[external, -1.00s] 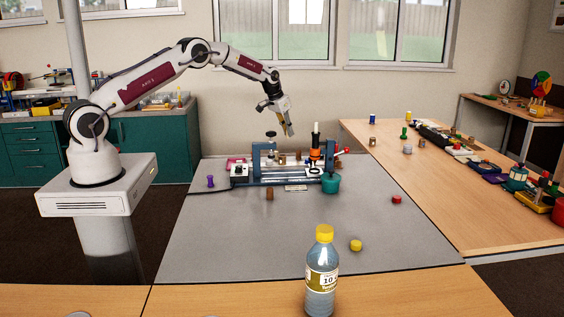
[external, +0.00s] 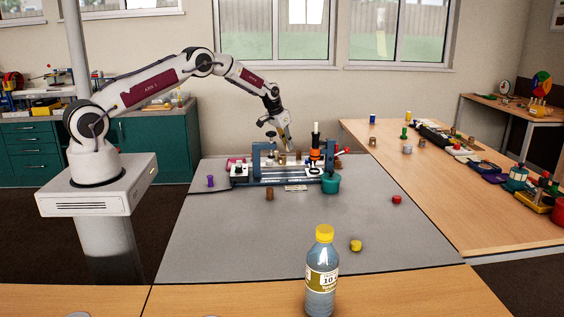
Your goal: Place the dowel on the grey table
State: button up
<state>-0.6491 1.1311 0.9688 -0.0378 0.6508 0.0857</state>
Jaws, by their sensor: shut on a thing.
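My gripper (external: 287,143) is above the back of the grey table (external: 230,240), over the blue rack and tilted downward. It is shut on a slim tan piece, which looks like the dowel (external: 289,146). The piece is small in this view and partly covered by the fingers. Its lower end is close to the parts on the rack; I cannot tell whether it touches them. The grey table's front and middle are largely bare.
The blue rack (external: 285,180) holds several small parts, including an orange-and-black upright piece (external: 316,146). A teal pot (external: 331,183), brown peg (external: 269,194), purple peg (external: 210,181), red cap (external: 396,199) and yellow cap (external: 356,245) stand around it. A bottle (external: 321,275) stands in front.

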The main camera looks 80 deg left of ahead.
jog(key=shift+f, duration=1.85)
jog(key=shift+f, duration=0.1)
jog(key=o, duration=0.7)
jog(key=shift+v, duration=6.1)
jog(key=shift+d, duration=0.1)
